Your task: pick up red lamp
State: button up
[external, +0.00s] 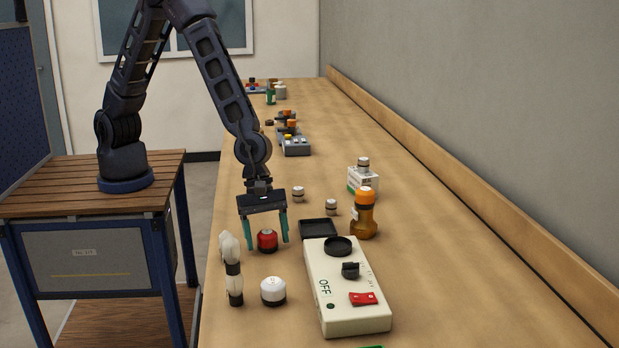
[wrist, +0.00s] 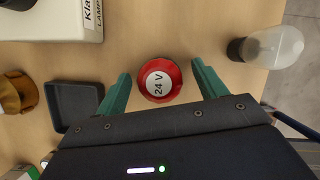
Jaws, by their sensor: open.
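The red lamp (external: 267,240) is a small red dome on a dark base, standing upright on the wooden bench near its left edge. In the wrist view the red lamp (wrist: 160,80) shows from above with a white "24 V" label. My gripper (external: 267,244) is open, with its green fingers pointing down on either side of the lamp. In the wrist view the fingertips of my gripper (wrist: 158,76) flank the lamp, with a gap on both sides. Nothing is held.
A white lamp (external: 273,290) and clear bulbs (external: 233,268) stand nearby on the bench (external: 430,265). A cream switch box (external: 345,300) lies to the right, with a dark tray (external: 318,228) and an amber bottle (external: 364,215) behind it. The bench edge is close on the left.

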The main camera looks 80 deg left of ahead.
jog(key=c, duration=1.1)
jog(key=shift+r, duration=0.1)
